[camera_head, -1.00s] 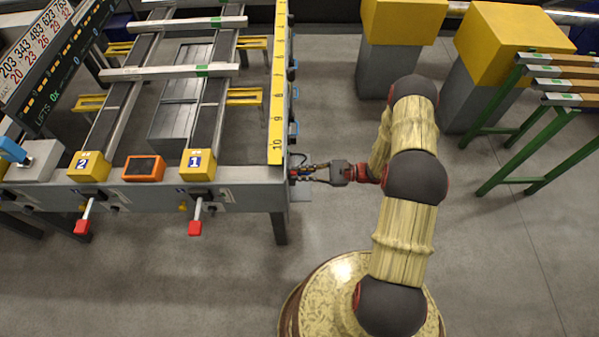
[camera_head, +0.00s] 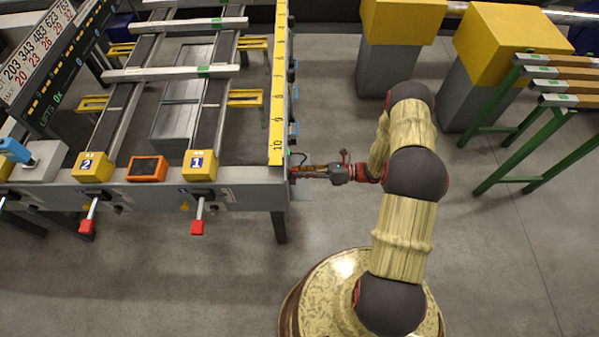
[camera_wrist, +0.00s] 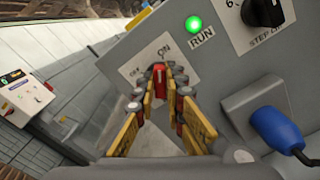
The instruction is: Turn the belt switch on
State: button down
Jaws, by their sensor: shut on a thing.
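The belt switch (camera_wrist: 160,83) is a small red handle on a white plate marked ON and OFF, on a grey panel in the wrist view. My gripper (camera_wrist: 160,72) is shut on it, with a fingertip on each side. The handle lies below the word ON, and the fingers hide its base. A green RUN lamp (camera_wrist: 193,24) beside the plate glows. In the head view my gripper (camera_head: 297,173) reaches the right end of the table frame (camera_head: 240,194). The switch cannot be made out there.
A black step knob (camera_wrist: 263,11) and a blue plug (camera_wrist: 277,131) sit on the panel close to my fingers. Two red-tipped levers (camera_head: 197,227) (camera_head: 87,227) stick out from the table's front. Yellow-topped blocks (camera_head: 497,40) and a green rack (camera_head: 515,150) stand right; floor between is clear.

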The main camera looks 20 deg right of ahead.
jog(key=shift+m, duration=1.1)
jog(key=c, duration=1.8)
grip_release()
jog(key=shift+w, duration=0.1)
jog(key=shift+c, duration=0.2)
jog(key=v, duration=1.2)
